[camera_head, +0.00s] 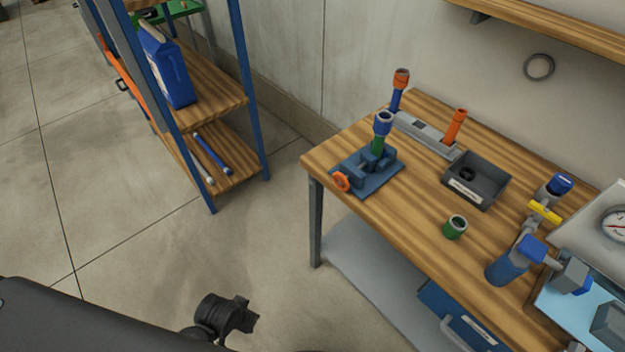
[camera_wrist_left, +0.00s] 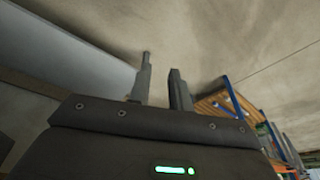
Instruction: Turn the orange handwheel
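The orange handwheel (camera_head: 341,182) sits on the front left side of a blue vise (camera_head: 368,172) near the left corner of the wooden workbench. A green and blue pipe piece (camera_head: 380,135) stands upright in the vise. In the left wrist view, the two fingers of my left gripper (camera_wrist_left: 162,85) are apart with nothing between them. They point up toward the wall and floor, and the handwheel is not visible there. A dark part of my own arm shows low in the head view, well short of the bench. My right gripper is not in view.
A blue-framed shelf (camera_head: 215,95) stands at the left. Open floor lies between shelf and bench.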

